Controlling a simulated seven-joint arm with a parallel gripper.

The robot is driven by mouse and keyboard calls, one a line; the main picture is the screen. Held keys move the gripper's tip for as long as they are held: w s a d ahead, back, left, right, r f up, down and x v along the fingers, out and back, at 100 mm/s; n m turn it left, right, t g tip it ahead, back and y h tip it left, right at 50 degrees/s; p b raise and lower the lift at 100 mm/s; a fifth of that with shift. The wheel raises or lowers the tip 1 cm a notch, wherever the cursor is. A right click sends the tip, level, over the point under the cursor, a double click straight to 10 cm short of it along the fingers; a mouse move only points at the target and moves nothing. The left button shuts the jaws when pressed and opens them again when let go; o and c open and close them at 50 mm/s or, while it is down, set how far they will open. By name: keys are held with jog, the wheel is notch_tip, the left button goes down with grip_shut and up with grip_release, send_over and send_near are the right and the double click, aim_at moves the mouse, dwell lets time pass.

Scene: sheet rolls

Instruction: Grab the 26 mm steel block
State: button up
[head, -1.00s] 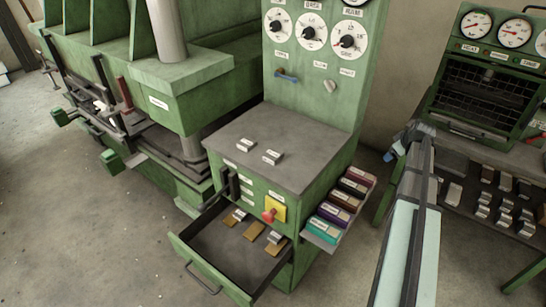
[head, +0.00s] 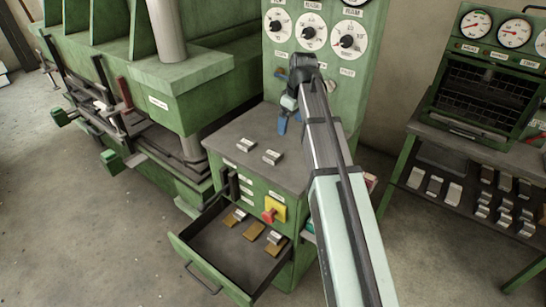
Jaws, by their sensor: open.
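Two small steel blocks with pale labels lie on the grey top of the green cabinet, one nearer the left edge (head: 247,144) and one to its right (head: 272,157). More steel blocks lie in the open drawer, one at the left (head: 240,214) and one at the right (head: 274,238). The markings are too small to read, so I cannot tell which block is the 26 mm one. My gripper (head: 289,121), with blue fingers, is open above the back right of the cabinet top, apart from the blocks. My arm hides part of the cabinet's right side.
The drawer (head: 208,271) juts out at the front, with brown pieces inside. A red knob (head: 269,216) sits on the cabinet front. A table (head: 395,205) at the right bears several more blocks below a gauge panel. A large green press (head: 200,95) stands left.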

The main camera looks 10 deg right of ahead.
jog(key=s+a+r, duration=0.2)
jog(key=a, duration=0.3)
send_over(273, 154)
jog(key=shift+g, duration=0.3)
notch_tip(273, 154, down, 8)
jog(key=shift+d+f, duration=0.1)
jog(key=shift+d, duration=0.05)
jog(key=shift+f, duration=2.65)
jog(key=c, duration=1.6)
grip_shut()
jog(key=shift+w+r, duration=0.1)
jog(key=shift+r, duration=0.05)
